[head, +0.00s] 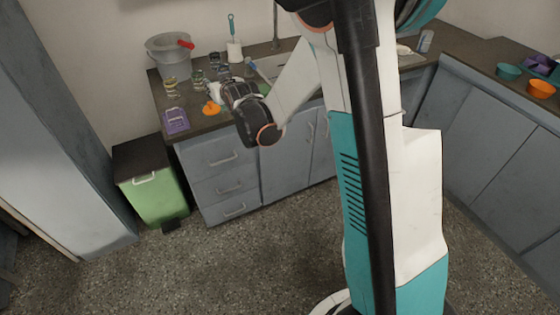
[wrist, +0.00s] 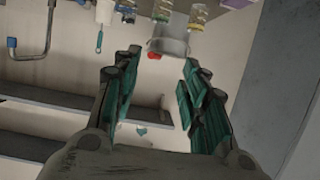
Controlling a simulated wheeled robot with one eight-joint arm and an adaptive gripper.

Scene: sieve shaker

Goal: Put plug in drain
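The sink (head: 272,67), where the drain would sit, is set in the counter behind my arm. My arm hides part of it, and I cannot see the drain opening. I cannot make out a plug in either view. My gripper (head: 232,90) is over the front of the counter, close to an orange item (head: 211,108) whose kind I cannot tell. In the wrist view my gripper (wrist: 150,82) has its two teal-padded fingers wide apart, with nothing visibly held between them.
A grey bucket (head: 168,58) with a red part, several small jars (head: 198,78), a brush in a white holder (head: 234,48) and a purple item (head: 177,120) stand on the counter (head: 157,88). A green bin (head: 155,198) is on the floor. Bowls (head: 540,88) are at right.

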